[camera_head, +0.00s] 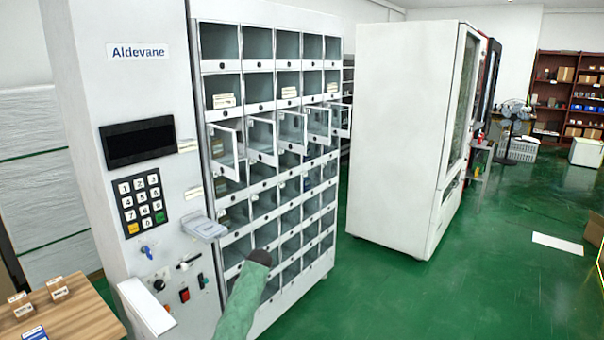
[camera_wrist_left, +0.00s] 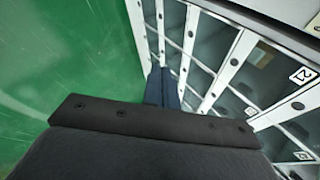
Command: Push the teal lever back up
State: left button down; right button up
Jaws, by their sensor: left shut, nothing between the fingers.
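A thick teal-green mottled bar (camera_head: 238,305) with a dark rounded end rises from the bottom edge in the head view, in front of the lower compartments. Its base is out of frame, and I cannot tell what it is fixed to. I cannot make out the fingers in the head view. No teal lever shows in the wrist view. My right gripper is not in view.
The white machine (camera_head: 115,95) has a keypad (camera_head: 143,201) and a grey tray (camera_head: 205,228) sticking out. Several compartment doors (camera_head: 292,127) hang open. A wooden table (camera_head: 75,318) stands bottom left.

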pick_arm(q)
jog(key=s+d+f+n+h+b, duration=0.15)
jog(key=s+f+n+h, duration=0.55)
jog(key=s+f, duration=2.35)
jog(key=s+a+f+n+g+y, duration=0.1)
jog(key=s+f+g, duration=0.1)
jog(key=s+f, duration=0.6)
jog(key=s+a+f+n+g+y+b, duration=0.1)
jog(key=s+f, duration=0.7)
jog(key=s, duration=1.5)
jog(key=s+a+f+n+g+y, duration=0.1)
jog(key=s+f, duration=0.6)
jog(key=s, duration=0.8)
jog(key=shift+s+f+g+y, duration=0.2)
jog(key=shift+f+g+y, duration=0.2)
jog(key=shift+g, duration=0.4)
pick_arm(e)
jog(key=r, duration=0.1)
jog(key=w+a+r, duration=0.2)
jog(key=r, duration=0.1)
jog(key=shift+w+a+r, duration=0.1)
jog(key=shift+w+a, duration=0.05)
